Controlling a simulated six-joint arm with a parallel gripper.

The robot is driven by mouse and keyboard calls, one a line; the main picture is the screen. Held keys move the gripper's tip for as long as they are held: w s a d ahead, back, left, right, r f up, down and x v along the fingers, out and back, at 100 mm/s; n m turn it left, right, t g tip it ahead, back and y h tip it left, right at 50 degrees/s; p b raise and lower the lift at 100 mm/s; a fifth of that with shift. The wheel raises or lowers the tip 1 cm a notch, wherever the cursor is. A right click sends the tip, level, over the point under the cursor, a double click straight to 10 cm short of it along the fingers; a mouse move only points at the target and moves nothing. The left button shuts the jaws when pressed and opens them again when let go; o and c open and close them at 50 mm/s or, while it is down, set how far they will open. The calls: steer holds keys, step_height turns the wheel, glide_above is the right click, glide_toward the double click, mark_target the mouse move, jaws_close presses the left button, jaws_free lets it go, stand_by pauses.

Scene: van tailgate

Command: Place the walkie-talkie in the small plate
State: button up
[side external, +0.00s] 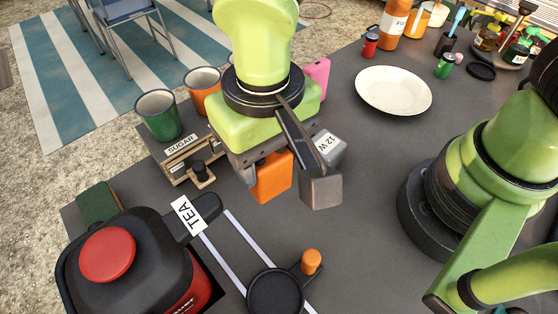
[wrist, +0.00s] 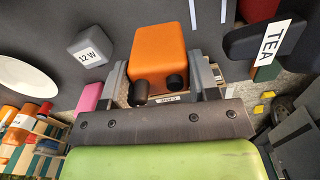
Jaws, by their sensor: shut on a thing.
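The walkie-talkie is an orange block (side external: 272,177) with rounded edges. In the wrist view the walkie-talkie (wrist: 158,52) shows two black knobs on the side facing me. My gripper (side external: 283,180) is shut on it, with one grey finger on each side; my gripper also shows in the wrist view (wrist: 163,82). I cannot tell how far the walkie-talkie is above the table. The small plate (side external: 393,90) is white, round and empty, on the table at the upper right. Its edge also shows at the left of the wrist view (wrist: 22,72).
A grey block marked 12 W (side external: 329,149) stands beside my gripper, towards the plate. A pink object (side external: 317,72) is behind it. Cups (side external: 159,113) and a sugar box (side external: 180,152) are left; a black-and-red container (side external: 125,262) is front left. Table between gripper and plate is partly clear.

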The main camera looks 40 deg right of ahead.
step_height(320, 180, up, 7)
steer(key=shift+f, duration=0.1)
steer(key=w+d+m, duration=0.4)
steer(key=w+d, duration=0.2)
steer(key=d, duration=0.2)
steer(key=m, duration=1.3)
glide_above(391, 95)
step_height(391, 95, down, 15)
steer(key=shift+f, duration=0.15)
steer(key=o, duration=1)
